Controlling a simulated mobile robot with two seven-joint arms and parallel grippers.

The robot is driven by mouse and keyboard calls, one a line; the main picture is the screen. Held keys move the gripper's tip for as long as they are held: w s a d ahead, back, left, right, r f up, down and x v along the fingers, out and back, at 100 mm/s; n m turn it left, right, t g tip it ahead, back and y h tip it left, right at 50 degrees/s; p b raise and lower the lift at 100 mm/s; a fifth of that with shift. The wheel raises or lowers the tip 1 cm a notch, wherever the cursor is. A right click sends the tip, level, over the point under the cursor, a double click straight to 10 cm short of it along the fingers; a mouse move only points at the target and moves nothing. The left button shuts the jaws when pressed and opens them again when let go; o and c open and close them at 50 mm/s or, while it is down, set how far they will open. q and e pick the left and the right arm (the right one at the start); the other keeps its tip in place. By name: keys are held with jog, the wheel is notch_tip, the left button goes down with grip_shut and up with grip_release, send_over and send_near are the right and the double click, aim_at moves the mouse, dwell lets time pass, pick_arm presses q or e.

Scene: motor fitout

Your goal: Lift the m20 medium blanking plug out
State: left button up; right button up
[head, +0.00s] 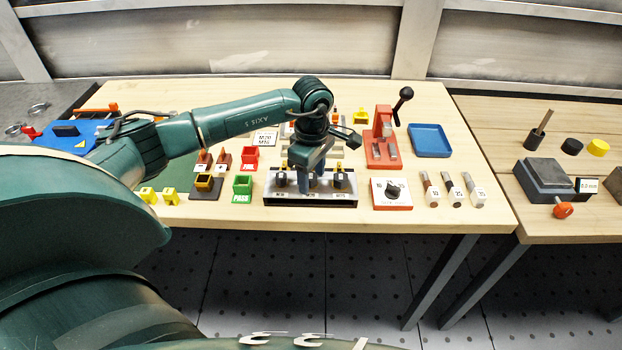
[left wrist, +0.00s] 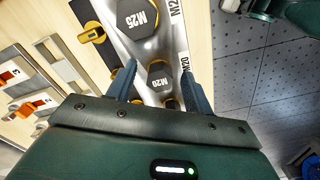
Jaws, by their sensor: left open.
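The m20 medium blanking plug (left wrist: 160,78) is a black hexagonal cap marked M20 with a yellow ring beneath it. It sits in the metal plug rack (head: 312,201) on the workbench. My left gripper (left wrist: 161,70) is open, with one finger on each side of the M20 plug; I cannot tell whether they touch it. In the head view my left gripper (head: 311,176) points down over the middle of the rack and hides most of this plug. My right gripper is not in view.
A larger M25 plug (left wrist: 137,17) stands beside the M20 plug, and another is partly hidden near my gripper's body. A green PASS bin (head: 242,189) is left of the rack. A blue tray (head: 429,140) stands farther back.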

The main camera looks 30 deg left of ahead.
aim_at(312, 176)
pick_arm(q)
jog(key=shift+c, duration=0.5)
jog(key=c, duration=0.9)
jog(key=shift+r, duration=0.1)
jog(key=shift+c, duration=0.2)
notch_tip(312, 176, up, 10)
jog(key=shift+f+b, duration=0.1)
jog(key=shift+b, duration=0.65)
